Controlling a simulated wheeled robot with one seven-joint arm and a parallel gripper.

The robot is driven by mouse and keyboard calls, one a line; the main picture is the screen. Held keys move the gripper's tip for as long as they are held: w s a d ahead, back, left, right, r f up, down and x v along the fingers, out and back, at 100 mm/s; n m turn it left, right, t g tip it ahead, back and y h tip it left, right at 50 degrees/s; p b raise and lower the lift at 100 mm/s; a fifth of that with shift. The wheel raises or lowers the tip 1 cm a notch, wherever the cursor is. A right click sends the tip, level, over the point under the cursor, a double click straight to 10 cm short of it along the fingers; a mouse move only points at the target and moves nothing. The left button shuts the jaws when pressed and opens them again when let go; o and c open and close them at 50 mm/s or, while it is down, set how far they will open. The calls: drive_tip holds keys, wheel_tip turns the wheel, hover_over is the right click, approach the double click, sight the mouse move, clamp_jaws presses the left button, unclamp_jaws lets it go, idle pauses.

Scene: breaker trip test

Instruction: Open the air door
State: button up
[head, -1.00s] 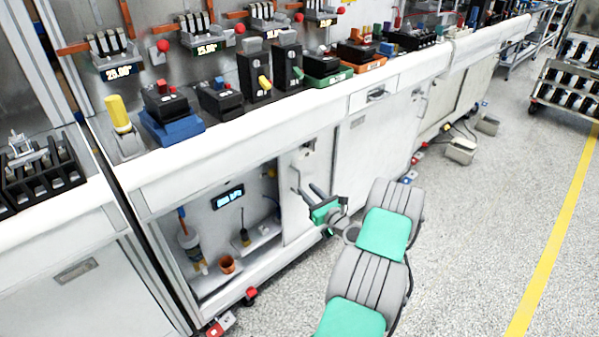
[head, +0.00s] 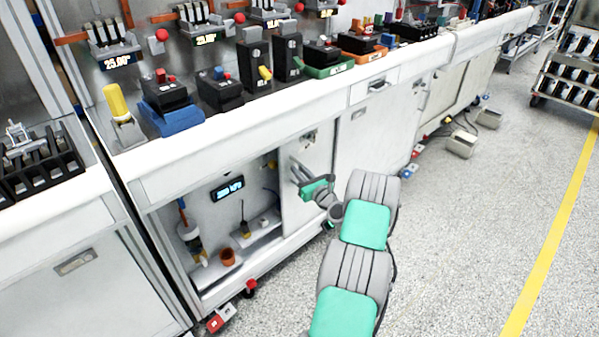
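A white cabinet under the bench has an open bay on its left. A pale door panel (head: 308,212) with a small latch fitting (head: 308,137) stands at the right side of the bay. My gripper (head: 293,166) is in front of this panel, near its left edge, below the latch. Its two dark fingers point up and left and appear apart, with nothing seen between them. Whether they touch the panel cannot be told. The bay holds a lit blue display (head: 228,188), a bottle-like part (head: 192,240) and an orange cup (head: 227,257).
The bench top (head: 215,127) above carries several breakers and a yellow-handled device (head: 117,103). A closed white cabinet front (head: 370,140) is to the right. Red-and-white blocks (head: 221,318) lie by the bench foot. Speckled floor is clear at right, up to a yellow line (head: 556,225).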

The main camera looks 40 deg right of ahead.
clamp_jaws()
idle(0.9)
drive_tip(key=shift+w, duration=0.1)
